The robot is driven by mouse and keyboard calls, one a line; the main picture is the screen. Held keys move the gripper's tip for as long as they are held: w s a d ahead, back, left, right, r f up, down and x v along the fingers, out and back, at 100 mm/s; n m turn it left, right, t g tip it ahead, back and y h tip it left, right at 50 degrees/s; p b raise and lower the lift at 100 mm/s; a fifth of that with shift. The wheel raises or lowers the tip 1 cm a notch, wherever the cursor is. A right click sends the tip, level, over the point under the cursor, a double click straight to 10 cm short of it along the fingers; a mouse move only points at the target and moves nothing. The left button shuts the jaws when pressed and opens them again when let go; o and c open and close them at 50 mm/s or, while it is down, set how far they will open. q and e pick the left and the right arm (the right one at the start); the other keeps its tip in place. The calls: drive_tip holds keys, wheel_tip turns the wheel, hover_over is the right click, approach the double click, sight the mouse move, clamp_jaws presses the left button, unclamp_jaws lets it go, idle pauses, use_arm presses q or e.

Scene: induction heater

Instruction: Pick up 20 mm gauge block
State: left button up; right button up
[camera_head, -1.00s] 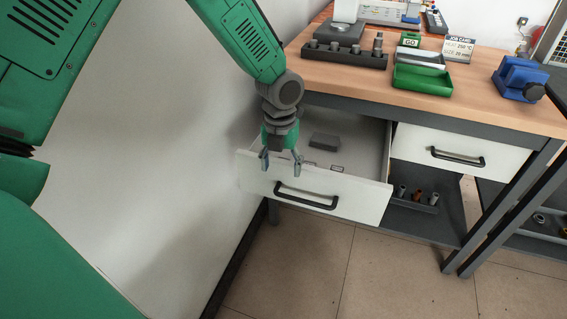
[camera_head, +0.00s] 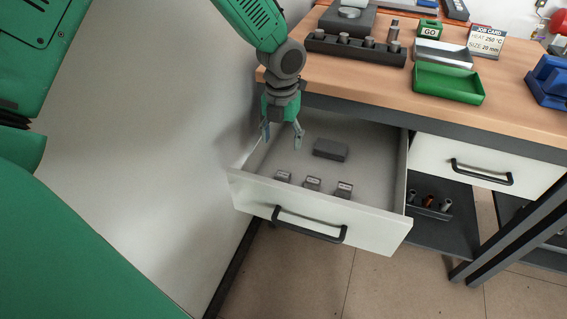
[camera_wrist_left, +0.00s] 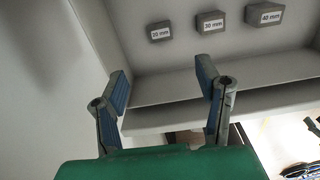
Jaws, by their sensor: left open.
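The 20 mm gauge block (camera_head: 283,177) is a small grey block with a white label, the leftmost of three in the open drawer. In the left wrist view the 20 mm block (camera_wrist_left: 159,31) is at the top, ahead of the fingers and apart from them. My left gripper (camera_head: 282,138) is open and empty, pointing down over the drawer's left part, behind the block in the head view. Its two blue-padded fingers show in the left wrist view (camera_wrist_left: 162,75). My right gripper is not in view.
The 30 mm block (camera_head: 312,184) and 40 mm block (camera_head: 344,190) sit to the right. A larger dark block (camera_head: 331,149) lies farther back. The drawer front (camera_head: 375,228) and the white wall (camera_head: 140,150) bound the space. A green tray (camera_head: 449,83) stands on the bench.

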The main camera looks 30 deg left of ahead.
use_arm(q)
drive_tip(key=f, duration=0.2)
drive_tip(key=b, duration=0.2)
hover_over(282, 174)
drive_tip(key=d, duration=0.1)
wheel_tip(282, 174, down, 5)
drive_tip(key=shift+s+f, duration=0.1)
drive_tip(key=shift+f, duration=0.35)
drive_tip(key=shift+a+f, duration=0.45)
wheel_tip(282, 174, down, 4)
drive_tip(key=shift+a+r+b, duration=0.1)
drive_tip(key=shift+a+b, duration=0.05)
drive_tip(key=shift+b, duration=0.7)
drive_tip(key=shift+f, duration=0.4)
drive_tip(key=shift+d, duration=0.45)
drive_tip(key=shift+a, duration=0.15)
clamp_jaws()
drive_tip(key=shift+a, duration=0.2)
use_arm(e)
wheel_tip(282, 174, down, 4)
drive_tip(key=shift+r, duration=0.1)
